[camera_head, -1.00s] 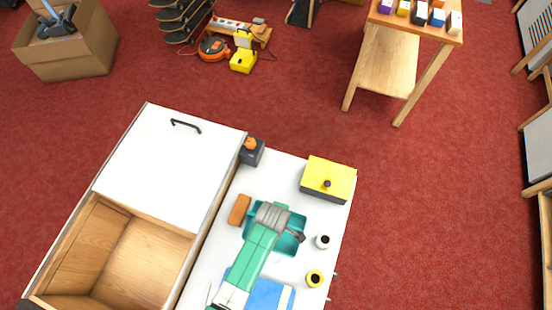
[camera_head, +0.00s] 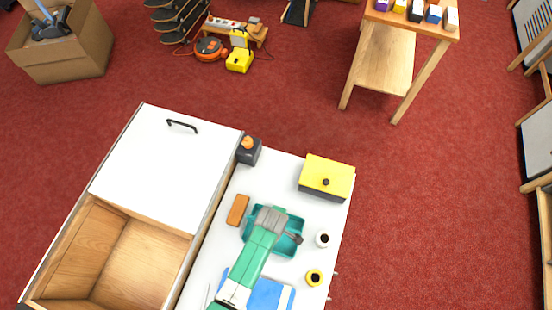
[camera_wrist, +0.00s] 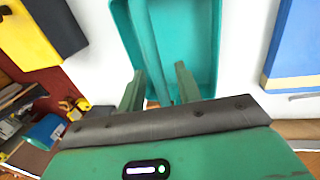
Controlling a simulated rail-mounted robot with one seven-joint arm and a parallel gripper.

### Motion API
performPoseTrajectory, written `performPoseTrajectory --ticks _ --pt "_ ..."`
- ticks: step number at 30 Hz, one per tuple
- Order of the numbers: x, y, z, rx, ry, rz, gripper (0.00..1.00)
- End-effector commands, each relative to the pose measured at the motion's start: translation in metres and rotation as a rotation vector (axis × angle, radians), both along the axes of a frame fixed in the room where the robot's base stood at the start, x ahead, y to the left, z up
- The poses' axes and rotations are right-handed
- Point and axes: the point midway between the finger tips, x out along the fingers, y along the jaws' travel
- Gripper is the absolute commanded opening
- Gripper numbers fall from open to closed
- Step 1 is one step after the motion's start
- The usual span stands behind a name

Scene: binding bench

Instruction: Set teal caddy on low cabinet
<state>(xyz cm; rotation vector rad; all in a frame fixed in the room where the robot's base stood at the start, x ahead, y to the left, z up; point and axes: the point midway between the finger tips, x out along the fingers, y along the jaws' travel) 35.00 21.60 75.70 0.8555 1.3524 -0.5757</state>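The teal caddy (camera_head: 284,249) stands on the white worktop, partly hidden under my gripper (camera_head: 284,229) in the head view. In the wrist view the teal caddy (camera_wrist: 199,40) is an open tray with a teal bar along its middle. My gripper's two fingers (camera_wrist: 158,82) are apart, one on each side of that bar, with gaps visible beside it. A white low cabinet (camera_head: 165,165) with a black handle and an open wooden compartment adjoins the worktop on the left. Its flat white part is bare.
A dark object with an orange top (camera_head: 249,151) stands at the worktop's back left corner.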

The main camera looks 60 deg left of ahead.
Motion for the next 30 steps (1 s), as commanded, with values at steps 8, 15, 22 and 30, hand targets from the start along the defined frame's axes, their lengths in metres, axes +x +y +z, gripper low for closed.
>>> performPoseTrajectory --ticks 8,15,22,30 --pt "0.0 0.0 0.007 0.001 -0.001 0.0 0.34" --pt "-0.008 -0.006 0.062 0.002 -0.003 0.0 0.34" --pt "-0.016 -0.012 0.107 0.001 -0.002 0.0 0.34" --pt "-0.019 -0.014 0.121 0.0 0.0 0.0 0.34"
